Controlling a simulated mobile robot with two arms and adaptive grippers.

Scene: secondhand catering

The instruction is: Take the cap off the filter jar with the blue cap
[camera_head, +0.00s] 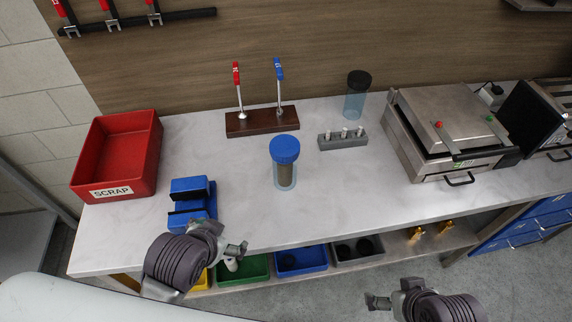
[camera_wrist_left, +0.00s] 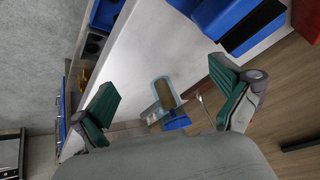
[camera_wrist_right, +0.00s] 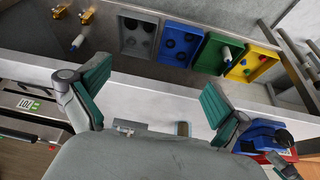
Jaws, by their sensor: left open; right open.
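The filter jar with the blue cap (camera_head: 285,150) stands upright on the worktop near the middle in the head view. Its clear body (camera_head: 285,177) holds a brown filter, and the cap sits on top. It also shows in the left wrist view (camera_wrist_left: 164,92), between the fingers but farther off. My left gripper (camera_head: 238,257) is open and empty, at the worktop's front edge, left of and nearer than the jar. My right gripper (camera_head: 378,301) is open and empty, in front of the worktop at lower right. Its wrist view shows both fingers (camera_wrist_right: 150,98) apart.
A blue vise-like block (camera_head: 190,203) and a red scrap bin (camera_head: 118,155) stand left. Behind are a wooden stand (camera_head: 262,121) with red and blue-handled tools, a dark-capped jar (camera_head: 356,95) and a grey rack (camera_head: 342,140). A press grill (camera_head: 445,125) stands right. The worktop around the jar is clear.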

